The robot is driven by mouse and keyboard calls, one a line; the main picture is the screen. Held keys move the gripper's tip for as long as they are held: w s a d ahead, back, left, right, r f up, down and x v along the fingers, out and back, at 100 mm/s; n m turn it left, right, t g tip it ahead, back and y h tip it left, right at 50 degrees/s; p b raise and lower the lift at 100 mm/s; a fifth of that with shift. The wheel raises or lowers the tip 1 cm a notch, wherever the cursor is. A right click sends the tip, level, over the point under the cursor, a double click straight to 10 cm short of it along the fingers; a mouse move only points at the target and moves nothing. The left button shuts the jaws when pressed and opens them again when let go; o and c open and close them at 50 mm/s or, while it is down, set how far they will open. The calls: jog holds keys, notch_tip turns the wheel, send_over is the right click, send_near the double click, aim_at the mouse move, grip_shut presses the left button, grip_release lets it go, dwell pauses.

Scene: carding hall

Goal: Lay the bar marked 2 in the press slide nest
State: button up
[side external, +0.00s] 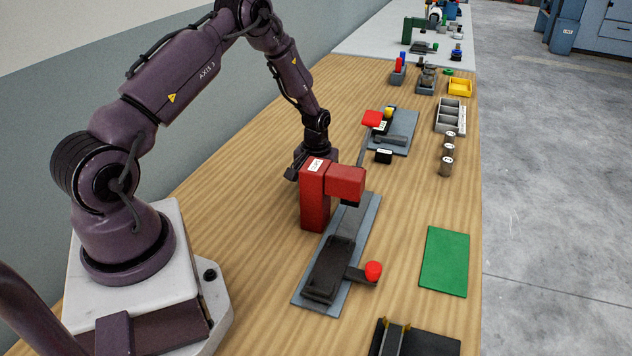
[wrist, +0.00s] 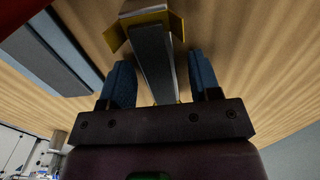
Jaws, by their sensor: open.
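In the side view the red press (side external: 317,205) stands on a grey base plate (side external: 367,225). Its black slide (side external: 330,268) lies out at the plate's near end, with a red-knobbed handle (side external: 373,270) at its right. My gripper (side external: 298,172) is low behind the press, and its fingertips are largely hidden. In the wrist view my gripper (wrist: 160,82) is open, with blue fingers on both sides of a grey bar (wrist: 154,62). The bar's far end sits in a yellow bracket (wrist: 174,27). I see no gap closed between fingers and bar, and no number on it.
A green mat (side external: 445,262) lies right of the press. A black holder with brass-coloured uprights (side external: 415,342) is at the near edge. Several marked grey cylinders (side external: 446,167) stand beyond, near a grey compartment tray (side external: 450,115) and a second fixture (side external: 400,140).

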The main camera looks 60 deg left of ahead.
jog(key=s+d+r+m+t, duration=0.1)
jog(key=d+r, duration=0.2)
jog(key=r, duration=0.8)
jog(key=d+r+m, duration=0.1)
jog(key=d+r, duration=0.3)
jog(key=r, duration=0.8)
jog(key=s+d+r+m+t, duration=0.3)
jog(key=s+d+r+m, duration=0.1)
jog(key=s+d+r, duration=0.7)
jog(key=shift+d+r+m+y, duration=0.2)
jog(key=shift+m+y, duration=0.1)
jog(key=shift+m, duration=0.1)
jog(key=shift+o, duration=0.4)
jog(key=s+d+m+t, duration=0.1)
jog(key=s+d+m, duration=0.1)
jog(key=s, duration=0.5)
jog(key=shift+s+d+r+t, duration=0.2)
jog(key=shift+d+t, duration=0.1)
jog(key=shift+d, duration=0.45)
